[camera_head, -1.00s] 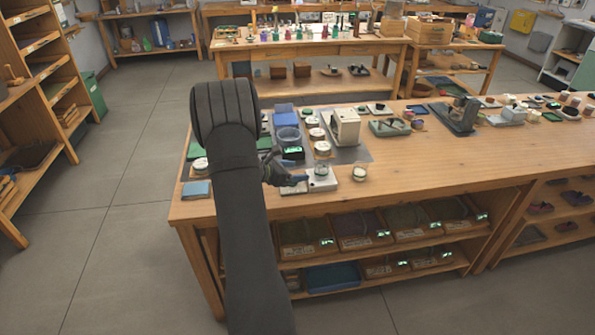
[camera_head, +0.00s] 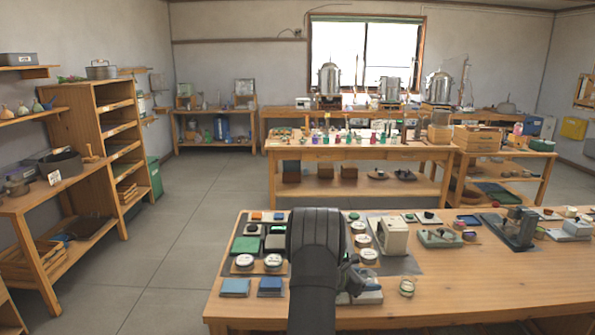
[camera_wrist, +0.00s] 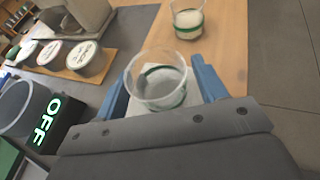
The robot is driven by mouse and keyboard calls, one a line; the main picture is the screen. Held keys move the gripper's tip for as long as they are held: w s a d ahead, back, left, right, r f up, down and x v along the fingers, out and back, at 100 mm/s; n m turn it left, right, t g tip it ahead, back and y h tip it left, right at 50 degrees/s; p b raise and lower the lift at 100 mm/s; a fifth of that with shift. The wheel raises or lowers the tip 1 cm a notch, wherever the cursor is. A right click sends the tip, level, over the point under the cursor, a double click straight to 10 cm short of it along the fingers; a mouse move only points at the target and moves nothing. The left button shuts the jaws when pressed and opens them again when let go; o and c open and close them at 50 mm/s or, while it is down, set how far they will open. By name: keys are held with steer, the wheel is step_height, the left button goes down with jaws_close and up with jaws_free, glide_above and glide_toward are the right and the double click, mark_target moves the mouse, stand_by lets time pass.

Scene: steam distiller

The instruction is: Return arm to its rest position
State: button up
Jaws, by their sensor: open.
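My gripper (camera_wrist: 163,66) is open, with its blue fingers on either side of a clear glass cup (camera_wrist: 160,88) with a green band. The cup holds pale contents and stands on a white surface. In the head view my gripper (camera_head: 348,280) is partly hidden behind my dark arm. It is low over the near workbench (camera_head: 470,290), beside the cup (camera_head: 368,273) on a white, flat device (camera_head: 366,297). I cannot tell whether the fingers touch the cup.
A second cup (camera_head: 407,287) stands just to the right; it also shows in the wrist view (camera_wrist: 188,19). White-lidded jars (camera_wrist: 85,60) and a dark block reading OFF (camera_wrist: 50,120) are close to the left. The bench's front right is clear.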

mark_target(368, 270)
steer(key=shift+r, duration=1.6)
steer(key=f, duration=0.4)
steer(key=shift+s+a, duration=0.1)
steer(key=shift+a, duration=0.2)
steer(key=v, duration=1.2)
steer(key=shift+r, duration=0.25)
steer(key=x, duration=1.2)
steer(key=shift+d+f, duration=0.2)
steer(key=shift+d, duration=0.1)
step_height(368, 270, up, 5)
steer(key=shift+f, duration=0.2)
steer(key=s+d+r, duration=0.7)
steer(key=s+d, duration=0.1)
steer(key=s, duration=0.1)
steer(key=w+a+f+g, duration=0.1)
steer(key=w+f, duration=0.1)
steer(key=w, duration=0.1)
steer(key=w+a+f+m, duration=0.1)
steer(key=w+f, duration=0.1)
steer(key=w, duration=0.2)
steer(key=w+a+f+m+g+h, duration=0.1)
steer(key=w+f, duration=0.1)
steer(key=w, duration=0.1)
steer(key=shift+w+f+g, duration=0.15)
steer(key=shift+f+g, duration=0.15)
